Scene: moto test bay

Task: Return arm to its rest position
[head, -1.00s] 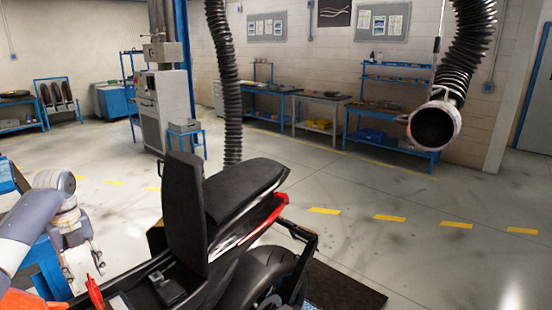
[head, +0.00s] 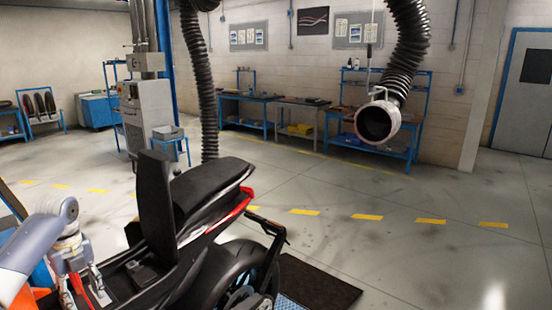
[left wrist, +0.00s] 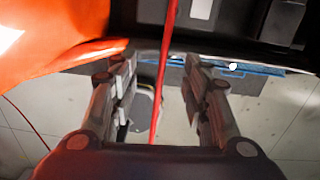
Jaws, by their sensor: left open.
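My left arm comes in at the lower left of the head view. Its gripper (head: 86,297) is open, with its fingers spread over the near left part of the motorcycle. In the left wrist view the two fingers (left wrist: 163,85) stand apart, and a thin red strip (left wrist: 164,60) runs between them. I cannot tell whether they touch it. The motorcycle has a black seat (head: 213,185), an upright black panel (head: 155,190) and a rear wheel (head: 238,275). Orange bodywork (left wrist: 60,30) fills the upper left of the left wrist view. My right gripper is not in view.
A ribbed hose with a round nozzle (head: 377,123) hangs at upper right, and another black hose (head: 201,100) hangs behind the motorcycle. Workbenches (head: 245,98) line the back wall. A dark mat (head: 315,287) lies beside the rear wheel. The floor at right is clear.

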